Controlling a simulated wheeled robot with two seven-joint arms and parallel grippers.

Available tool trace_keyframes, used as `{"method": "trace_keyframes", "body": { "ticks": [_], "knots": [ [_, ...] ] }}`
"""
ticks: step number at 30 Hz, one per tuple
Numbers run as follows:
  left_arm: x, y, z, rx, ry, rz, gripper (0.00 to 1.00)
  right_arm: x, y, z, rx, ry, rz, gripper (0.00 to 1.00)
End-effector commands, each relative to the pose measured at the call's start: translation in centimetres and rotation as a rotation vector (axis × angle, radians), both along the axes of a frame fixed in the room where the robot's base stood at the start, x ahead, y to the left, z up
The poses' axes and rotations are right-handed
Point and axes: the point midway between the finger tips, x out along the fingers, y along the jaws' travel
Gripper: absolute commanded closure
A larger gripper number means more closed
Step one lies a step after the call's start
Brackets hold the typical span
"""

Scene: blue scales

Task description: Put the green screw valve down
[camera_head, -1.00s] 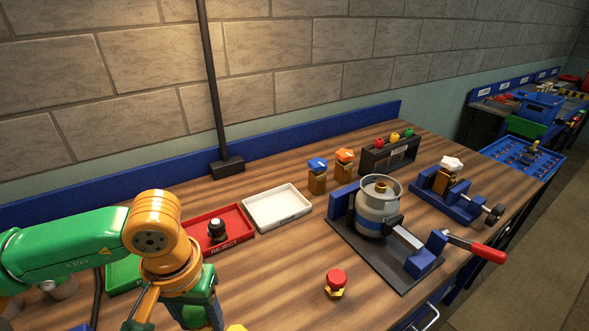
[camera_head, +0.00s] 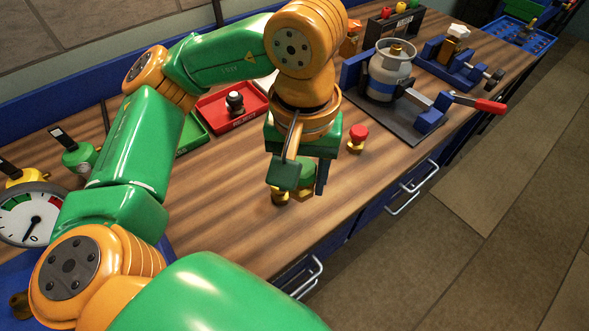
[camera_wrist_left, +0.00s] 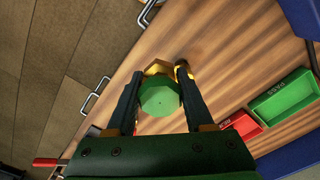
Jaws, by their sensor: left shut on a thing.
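My left gripper (camera_head: 304,188) is shut on the green screw valve, pointing down over the front part of the wooden bench. My right gripper is not in view.
A red-topped valve (camera_head: 357,136) stands right of the gripper. Behind are a red reject tray (camera_head: 215,105) with a black-knobbed part, and a green tray (camera_head: 194,133). A gas cylinder (camera_head: 389,72) sits in a vise. The bench (camera_head: 235,225) is bare left of the gripper.

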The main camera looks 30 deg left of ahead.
Motion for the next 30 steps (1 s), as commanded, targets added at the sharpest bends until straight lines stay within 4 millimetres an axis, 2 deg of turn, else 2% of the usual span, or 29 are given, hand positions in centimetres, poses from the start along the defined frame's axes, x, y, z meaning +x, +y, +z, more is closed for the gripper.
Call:
{"method": "trace_keyframes", "body": {
  "ticks": [2,10,15,21,25,30],
  "knots": [
    [0.6,0.7,-0.2,-0.002,0.002,0.011,1.0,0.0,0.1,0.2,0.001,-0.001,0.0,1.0],
    [5.8,7.1,-3.9,0.002,0.008,0.019,1.0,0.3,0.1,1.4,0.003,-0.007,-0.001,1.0],
    [7.7,9.2,-7.4,0.002,0.005,0.013,1.0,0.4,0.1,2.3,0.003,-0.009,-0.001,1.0],
    [9.0,10.7,-9.7,0.003,0.003,0.01,1.0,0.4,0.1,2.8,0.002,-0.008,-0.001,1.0],
    [9.0,10.6,-11.9,0.002,0.005,0.006,1.0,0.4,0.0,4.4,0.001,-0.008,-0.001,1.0],
    [9.1,10.6,-12.9,0.001,-0.001,0.006,1.0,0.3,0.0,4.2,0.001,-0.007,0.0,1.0]
  ]
}}
